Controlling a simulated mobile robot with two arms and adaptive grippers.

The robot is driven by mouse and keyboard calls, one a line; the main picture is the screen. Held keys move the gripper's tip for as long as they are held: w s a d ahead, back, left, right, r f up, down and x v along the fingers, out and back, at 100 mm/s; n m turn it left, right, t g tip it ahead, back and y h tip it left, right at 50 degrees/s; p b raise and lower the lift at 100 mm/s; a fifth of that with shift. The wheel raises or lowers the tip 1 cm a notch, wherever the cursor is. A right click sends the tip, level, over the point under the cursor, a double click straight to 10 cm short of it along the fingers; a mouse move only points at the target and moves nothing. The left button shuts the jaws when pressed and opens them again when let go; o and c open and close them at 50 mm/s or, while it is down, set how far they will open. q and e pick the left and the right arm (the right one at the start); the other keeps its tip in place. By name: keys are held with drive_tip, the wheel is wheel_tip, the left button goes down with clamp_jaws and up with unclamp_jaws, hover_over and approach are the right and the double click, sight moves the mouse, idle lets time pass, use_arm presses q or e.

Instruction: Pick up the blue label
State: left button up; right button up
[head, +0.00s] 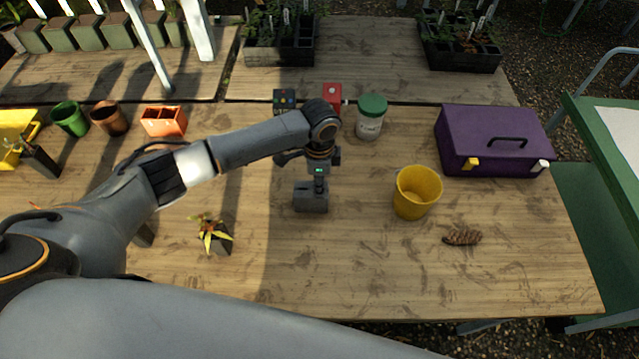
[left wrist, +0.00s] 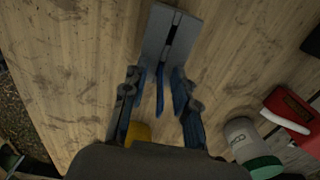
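The blue label (left wrist: 160,90) appears in the left wrist view as a narrow blue strip, nearly edge-on, at the near end of a slotted grey block. The grey block (left wrist: 168,35) stands on the wooden table and also shows in the head view (head: 311,198). My left gripper (left wrist: 160,82) points down at the block, its fingers apart on either side of the strip. I see a gap on both sides, so it does not appear to grip it. In the head view my left gripper (head: 320,183) hides the label. My right gripper is not in view.
A yellow pot (head: 417,192), pine cone (head: 462,237) and purple toolbox (head: 495,142) are to the right. A green-lidded jar (head: 371,118) and red object (head: 332,95) are behind. A small plant (head: 213,235) stands left. The table front centre is clear.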

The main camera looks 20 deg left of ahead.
use_arm(q)
clamp_jaws()
drive_tip(key=shift+r, duration=0.15)
